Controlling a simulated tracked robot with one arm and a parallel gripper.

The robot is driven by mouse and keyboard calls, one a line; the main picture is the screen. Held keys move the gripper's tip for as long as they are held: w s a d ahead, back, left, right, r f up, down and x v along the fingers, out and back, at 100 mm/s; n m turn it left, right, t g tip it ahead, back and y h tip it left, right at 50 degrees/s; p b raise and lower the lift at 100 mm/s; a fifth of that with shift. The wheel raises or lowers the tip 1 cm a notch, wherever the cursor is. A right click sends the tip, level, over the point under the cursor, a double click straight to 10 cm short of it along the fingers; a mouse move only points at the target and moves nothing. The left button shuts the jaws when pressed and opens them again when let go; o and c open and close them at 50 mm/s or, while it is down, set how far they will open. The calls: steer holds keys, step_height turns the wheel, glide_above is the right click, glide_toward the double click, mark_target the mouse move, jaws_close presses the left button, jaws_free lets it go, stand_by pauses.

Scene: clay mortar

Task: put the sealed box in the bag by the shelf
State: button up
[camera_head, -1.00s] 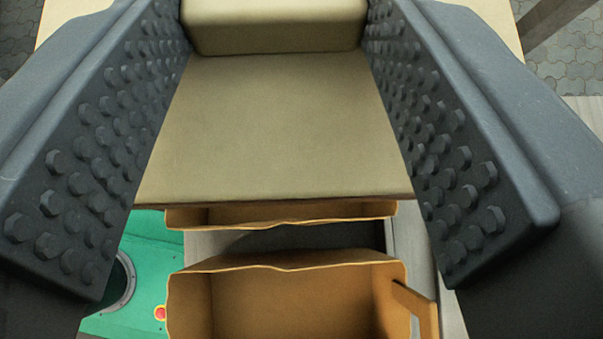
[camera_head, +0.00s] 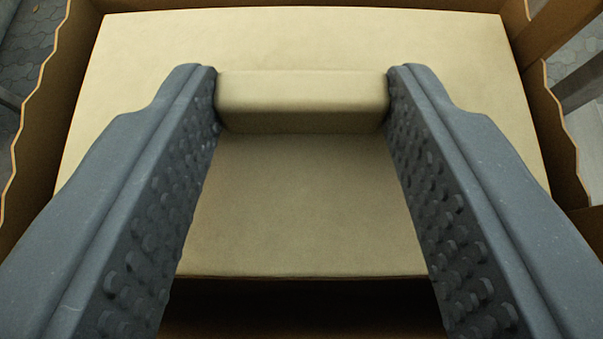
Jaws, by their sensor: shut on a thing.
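The sealed box (camera_head: 306,205) is a wide pale beige box with a raised block as a handle (camera_head: 302,98) on its flat top. My gripper (camera_head: 303,92) is shut on this handle, with one studded dark grey jaw pressed to each end. The box is between the walls of a brown bag (camera_head: 34,135) with a wavy rim, which shows on the left, right and far sides. The box's underside is hidden, so I cannot tell if it rests on the bag's floor.
The right wall of the bag (camera_head: 557,125) runs close beside the box. A dark gap lies in front of the box's near edge. Grey paving (camera_head: 25,45) shows outside the bag at the upper left, and a brown post or beam crosses the upper right.

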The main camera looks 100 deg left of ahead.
mark_target(305, 237)
steer(key=shift+f, duration=1.05)
steer(key=shift+f, duration=0.6)
steer(key=o, duration=1.3)
steer(key=shift+c, duration=0.2)
steer(key=shift+r, duration=0.55)
steer(key=p+v, duration=0.1)
steer(key=v, duration=1.1)
steer(key=shift+p, duration=0.3)
